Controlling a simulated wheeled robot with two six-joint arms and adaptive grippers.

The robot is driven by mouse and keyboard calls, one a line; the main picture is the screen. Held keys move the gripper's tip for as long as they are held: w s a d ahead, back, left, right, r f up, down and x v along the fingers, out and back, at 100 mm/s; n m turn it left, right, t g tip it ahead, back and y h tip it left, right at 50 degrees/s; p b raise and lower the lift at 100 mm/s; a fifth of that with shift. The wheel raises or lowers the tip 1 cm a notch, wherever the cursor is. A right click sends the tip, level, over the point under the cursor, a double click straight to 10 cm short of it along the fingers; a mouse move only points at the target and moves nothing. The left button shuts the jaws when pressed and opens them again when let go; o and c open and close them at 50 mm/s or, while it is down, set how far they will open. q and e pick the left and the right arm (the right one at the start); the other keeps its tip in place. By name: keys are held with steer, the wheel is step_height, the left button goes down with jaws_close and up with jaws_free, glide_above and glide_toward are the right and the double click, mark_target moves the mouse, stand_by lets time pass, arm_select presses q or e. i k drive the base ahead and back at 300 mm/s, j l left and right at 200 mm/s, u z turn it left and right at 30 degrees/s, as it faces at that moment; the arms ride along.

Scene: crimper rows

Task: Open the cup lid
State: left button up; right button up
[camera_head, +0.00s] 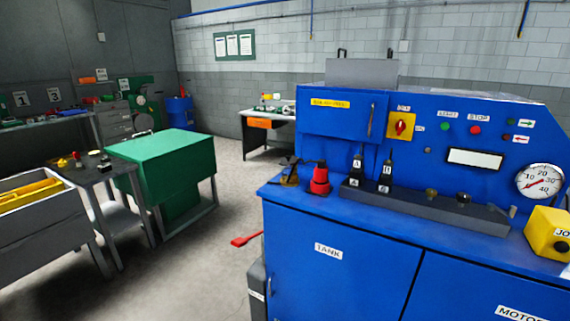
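No cup with a lid can be clearly made out in the head view. Small parts stand on the ledge of a blue machine (340,277) at the right. Among them are a dark brass-coloured fitting (290,175) and a red cylindrical part with a dark top (320,181). Two black upright levers (357,166) stand right of these, on a dark block (440,206). Two small round caps (431,193) sit farther right on that block. I cannot tell whether any of these is the cup lid. Neither of my grippers is in view.
The blue machine's panel carries a red knob (400,126), buttons and a pressure gauge (540,181). A yellow box (548,233) sits at its right end. A green cabinet (165,155) and dark bench (88,172) stand left. Grey floor (195,265) between is mostly clear, with a red handle (245,239) projecting.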

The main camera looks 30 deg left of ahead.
mark_target(287, 160)
steer(key=u, duration=1.3)
steer(key=i+j+u, duration=0.25)
steer(key=i+j, duration=0.35)
steer(key=j, duration=0.15)
